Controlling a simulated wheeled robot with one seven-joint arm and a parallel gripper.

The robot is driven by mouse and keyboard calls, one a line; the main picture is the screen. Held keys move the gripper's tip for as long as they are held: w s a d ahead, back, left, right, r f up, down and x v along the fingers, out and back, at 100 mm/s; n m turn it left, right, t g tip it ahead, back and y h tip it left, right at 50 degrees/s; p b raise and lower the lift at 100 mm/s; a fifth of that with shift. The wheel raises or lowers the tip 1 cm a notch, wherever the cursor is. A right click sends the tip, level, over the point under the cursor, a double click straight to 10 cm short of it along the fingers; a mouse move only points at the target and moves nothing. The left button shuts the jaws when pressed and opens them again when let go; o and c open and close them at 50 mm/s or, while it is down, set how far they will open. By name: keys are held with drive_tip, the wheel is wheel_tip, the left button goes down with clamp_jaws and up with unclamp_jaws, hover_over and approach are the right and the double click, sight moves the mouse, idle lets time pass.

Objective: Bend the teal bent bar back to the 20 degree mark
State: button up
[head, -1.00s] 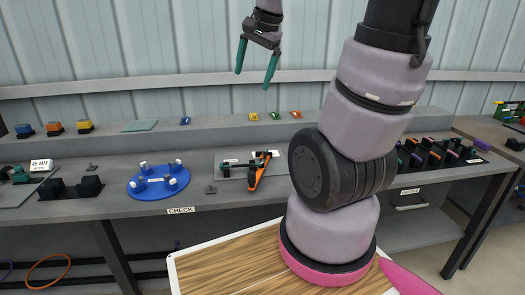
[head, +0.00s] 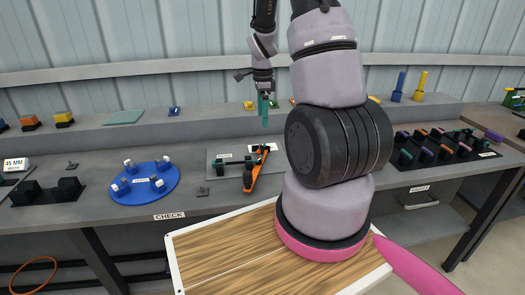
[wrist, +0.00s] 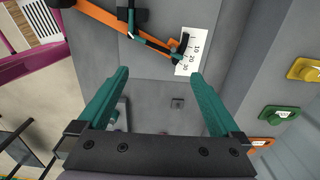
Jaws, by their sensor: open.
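The bending fixture lies on the bench, with an orange lever (head: 257,168) beside a white scale card (head: 264,147). In the wrist view the card (wrist: 196,50) reads 10, 20 and 30, and a dark pointer (wrist: 183,43) lies over its left edge. A teal bar (wrist: 131,18) shows beside the orange lever (wrist: 103,13); its far end is out of the wrist view. The pointer's exact mark is hard to read. My gripper (head: 264,111) is open and empty above the fixture; its teal fingertips (wrist: 158,76) are apart, near the card in the wrist view.
A blue round CHECK stand (head: 145,184) sits left of the fixture, and a black rack of coloured pegs (head: 440,150) to the right. Small coloured blocks line the raised back ledge (head: 210,115). A small grey piece (head: 203,191) lies between stand and fixture.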

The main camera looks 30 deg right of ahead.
wheel_tip(320, 180, down, 5)
drive_tip(key=shift+f, duration=0.1)
idle(0.7)
drive_tip(key=s+a+r+n+t+y, duration=0.15)
drive_tip(key=s+a+r+n, duration=0.25)
drive_tip(key=r, duration=0.9)
drive_tip(key=s+a+r+n+t, duration=0.2)
drive_tip(key=s+a+r+n, duration=0.2)
drive_tip(key=r, duration=0.9)
drive_tip(key=s+a+r+n+t, duration=0.2)
drive_tip(key=s+a+r+n, duration=0.1)
drive_tip(key=s, duration=0.3)
drive_tip(key=s+a+r+n+t, duration=0.1)
drive_tip(key=s+a+r+n, duration=0.1)
drive_tip(key=s+r+n, duration=0.2)
drive_tip(key=s+n, duration=0.2)
drive_tip(key=shift+s+a+r+t, duration=0.35)
drive_tip(key=shift+s+a+r, duration=0.05)
drive_tip(key=shift+y, duration=0.25)
drive_tip(key=shift+c, duration=0.3)
